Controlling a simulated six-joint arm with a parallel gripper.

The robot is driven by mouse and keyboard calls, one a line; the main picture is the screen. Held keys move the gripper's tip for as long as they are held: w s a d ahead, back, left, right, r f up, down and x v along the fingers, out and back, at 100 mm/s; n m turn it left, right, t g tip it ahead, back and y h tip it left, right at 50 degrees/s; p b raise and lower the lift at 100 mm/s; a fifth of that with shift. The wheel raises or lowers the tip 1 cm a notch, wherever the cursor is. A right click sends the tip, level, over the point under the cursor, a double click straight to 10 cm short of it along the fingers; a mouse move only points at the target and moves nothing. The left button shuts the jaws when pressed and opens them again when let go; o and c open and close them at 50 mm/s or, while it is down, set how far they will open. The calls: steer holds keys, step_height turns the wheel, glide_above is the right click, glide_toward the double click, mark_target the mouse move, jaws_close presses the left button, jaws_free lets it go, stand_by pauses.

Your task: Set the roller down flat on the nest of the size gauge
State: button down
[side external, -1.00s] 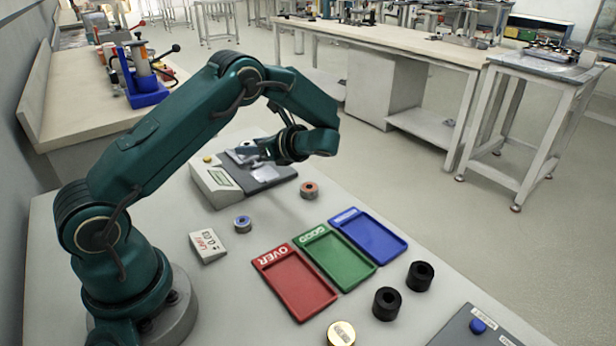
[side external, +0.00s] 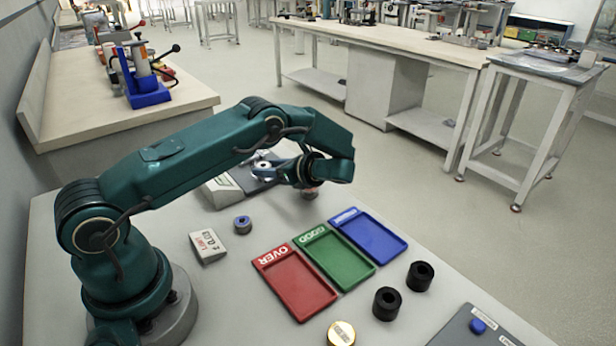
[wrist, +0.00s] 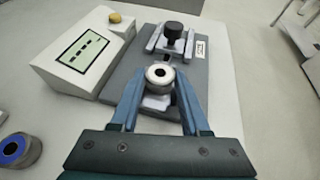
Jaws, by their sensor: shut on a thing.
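The roller also shows between the fingers in the side external view (side external: 262,168). The size gauge (wrist: 217,85) has a dark grey base, with a pale nest (wrist: 156,101) partly hidden under the roller. I cannot tell whether the roller touches the nest. A black knob (wrist: 174,30) stands on grey blocks behind it.
A display box (wrist: 85,52) stands left of the gauge. A blue-ringed roller (side external: 242,224) and a label block (side external: 208,246) lie nearby. An orange roller (side external: 309,194) is partly hidden below my wrist. Red (side external: 322,303), green (side external: 338,245) and blue (side external: 398,246) trays lie in front.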

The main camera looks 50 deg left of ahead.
steer(key=shift+f, duration=0.2)
steer(key=shift+c, duration=1.9)
jaws_free()
steer(key=shift+r, duration=0.1)
